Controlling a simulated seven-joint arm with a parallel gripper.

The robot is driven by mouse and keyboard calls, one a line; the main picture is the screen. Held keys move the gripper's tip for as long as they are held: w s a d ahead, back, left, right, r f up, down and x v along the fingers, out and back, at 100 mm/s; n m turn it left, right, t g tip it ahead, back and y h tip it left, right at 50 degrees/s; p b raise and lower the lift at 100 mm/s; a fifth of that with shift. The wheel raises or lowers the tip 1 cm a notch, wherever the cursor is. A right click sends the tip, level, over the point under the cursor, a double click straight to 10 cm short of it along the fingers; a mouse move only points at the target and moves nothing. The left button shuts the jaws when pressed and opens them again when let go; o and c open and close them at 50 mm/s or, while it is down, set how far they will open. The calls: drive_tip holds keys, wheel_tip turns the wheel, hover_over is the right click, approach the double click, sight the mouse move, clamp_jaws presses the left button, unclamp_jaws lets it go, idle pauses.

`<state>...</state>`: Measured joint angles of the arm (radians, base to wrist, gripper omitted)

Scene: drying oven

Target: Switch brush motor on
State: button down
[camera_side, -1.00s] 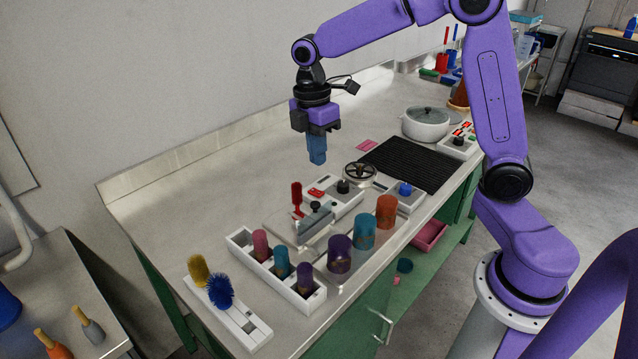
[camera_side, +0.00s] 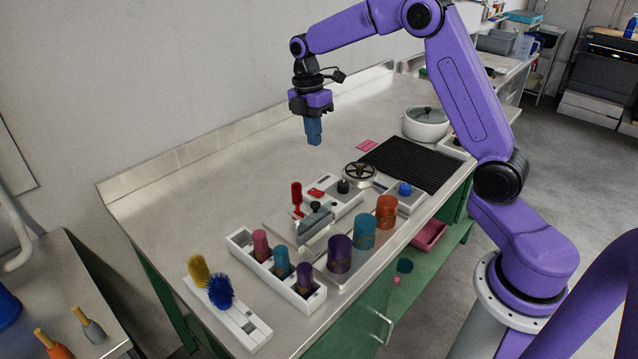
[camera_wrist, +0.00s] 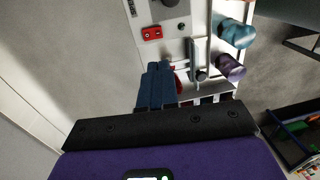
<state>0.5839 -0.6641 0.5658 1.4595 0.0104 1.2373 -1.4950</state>
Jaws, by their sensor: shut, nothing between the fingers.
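The brush unit is a white base (camera_side: 247,326) at the near left of the bench in the side view. It carries an upright yellow brush (camera_side: 199,270) and an upright blue brush (camera_side: 221,291). Small grey and white parts show on its near end; I cannot tell whether one is a switch. A red rocker-like part (camera_side: 316,193) sits on a white control panel behind, and it also shows in the wrist view (camera_wrist: 152,33). I cannot tell which control belongs to the brush motor. My gripper (camera_side: 314,141) is shut and empty, pointing down high above the bench, behind the panel.
A red lever (camera_side: 297,194), a black knob (camera_side: 343,186), a handwheel (camera_side: 360,174) and a blue knob (camera_side: 405,188) stand mid-bench. Several coloured cups stand in and beside a white rack (camera_side: 240,245). A lidded pot (camera_side: 425,124) is farther back. The left-rear bench is clear.

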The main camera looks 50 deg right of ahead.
sight(320, 193)
drive_tip(key=f, duration=0.4)
drive_tip(key=s+f, duration=0.1)
drive_tip(key=f, duration=0.8)
drive_tip(key=shift+s+f, duration=0.35)
drive_tip(key=shift+f, duration=0.05)
drive_tip(key=shift+s+f, duration=0.1)
drive_tip(key=shift+f, duration=0.1)
drive_tip(key=shift+w+r, duration=0.25)
drive_tip(key=shift+w, duration=0.6)
drive_tip(key=shift+r, duration=0.1)
wheel_tip(320, 193, up, 14)
drive_tip(key=s, duration=0.1)
drive_tip(key=shift+s, duration=0.4)
